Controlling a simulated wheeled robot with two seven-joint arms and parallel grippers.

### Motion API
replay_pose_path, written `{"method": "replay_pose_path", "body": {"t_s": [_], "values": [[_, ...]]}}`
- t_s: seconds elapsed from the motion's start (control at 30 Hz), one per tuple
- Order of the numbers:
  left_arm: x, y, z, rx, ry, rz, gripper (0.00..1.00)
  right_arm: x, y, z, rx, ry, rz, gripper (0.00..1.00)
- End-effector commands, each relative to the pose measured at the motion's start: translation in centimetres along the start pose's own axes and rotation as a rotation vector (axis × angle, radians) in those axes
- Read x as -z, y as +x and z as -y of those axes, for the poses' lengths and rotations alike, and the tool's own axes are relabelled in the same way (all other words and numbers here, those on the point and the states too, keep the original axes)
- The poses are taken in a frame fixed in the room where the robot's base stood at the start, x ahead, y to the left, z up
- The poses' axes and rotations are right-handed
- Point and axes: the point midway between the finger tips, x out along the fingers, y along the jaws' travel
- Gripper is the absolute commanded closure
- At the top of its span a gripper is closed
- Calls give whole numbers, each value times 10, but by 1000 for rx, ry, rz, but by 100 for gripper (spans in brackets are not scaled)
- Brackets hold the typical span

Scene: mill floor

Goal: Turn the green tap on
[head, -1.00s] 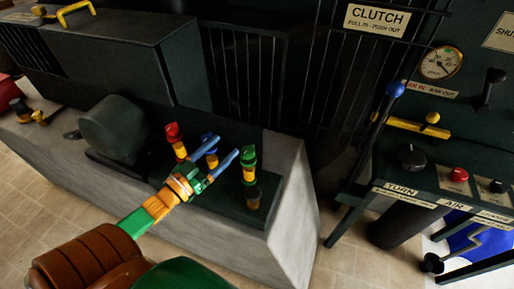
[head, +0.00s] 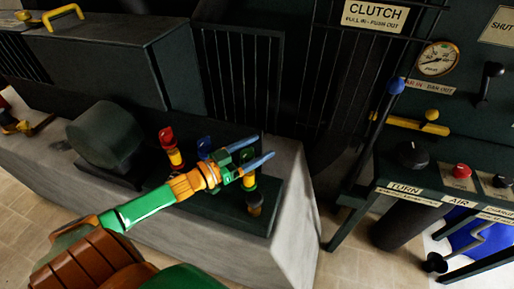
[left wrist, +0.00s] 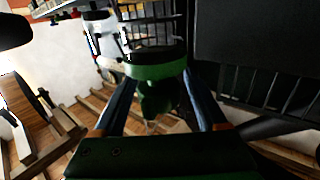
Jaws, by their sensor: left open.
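The green tap (head: 247,157) is the rightmost of three taps on the dark plate. It has a green handle on a yellow and dark stem, and the gripper partly hides it in the head view. My left gripper (head: 266,146) is open, with one blue finger on each side of the green handle. In the left wrist view the green tap (left wrist: 160,92) shows between the two spread blue fingers (left wrist: 160,85). I cannot tell whether either finger touches it. My right gripper is not in view.
A red tap (head: 167,136) and a blue tap (head: 204,145) stand left of the green one, close to my left gripper. A dark motor housing (head: 105,134) is farther left. A control panel (head: 455,105) with levers and a gauge stands at the right.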

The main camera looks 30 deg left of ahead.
Motion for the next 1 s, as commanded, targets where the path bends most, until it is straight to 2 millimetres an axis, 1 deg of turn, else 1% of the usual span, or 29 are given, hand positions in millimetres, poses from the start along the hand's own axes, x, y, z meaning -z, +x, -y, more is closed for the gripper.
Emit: {"method": "replay_pose_path", "body": {"t_s": [0.27, 0.37, 0.4, 0.47, 0.5, 0.53, 0.57, 0.67, 0.83, 1.0], "values": [[0, 2, 0, 0, 0, 0, 25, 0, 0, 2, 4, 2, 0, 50], [0, 2, 0, 0, 0, 0, 50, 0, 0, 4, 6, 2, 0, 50], [0, 2, 0, 0, 0, 0, 60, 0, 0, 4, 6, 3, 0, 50], [0, 2, 0, 0, 0, 0, 77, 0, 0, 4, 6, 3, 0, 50], [0, 2, 0, 0, 0, 0, 88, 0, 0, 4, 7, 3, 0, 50], [0, 2, 0, 0, 0, 0, 96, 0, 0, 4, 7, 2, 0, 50], [0, 2, 0, 0, 0, 0, 100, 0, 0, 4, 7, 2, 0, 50], [1, 2, 0, 5, -1, -1, 100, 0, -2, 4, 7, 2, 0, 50], [8, 2, 3, 113, -9, -6, 100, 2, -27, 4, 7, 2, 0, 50], [5, 2, 7, 226, -4, -6, 100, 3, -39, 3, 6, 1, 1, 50]]}}
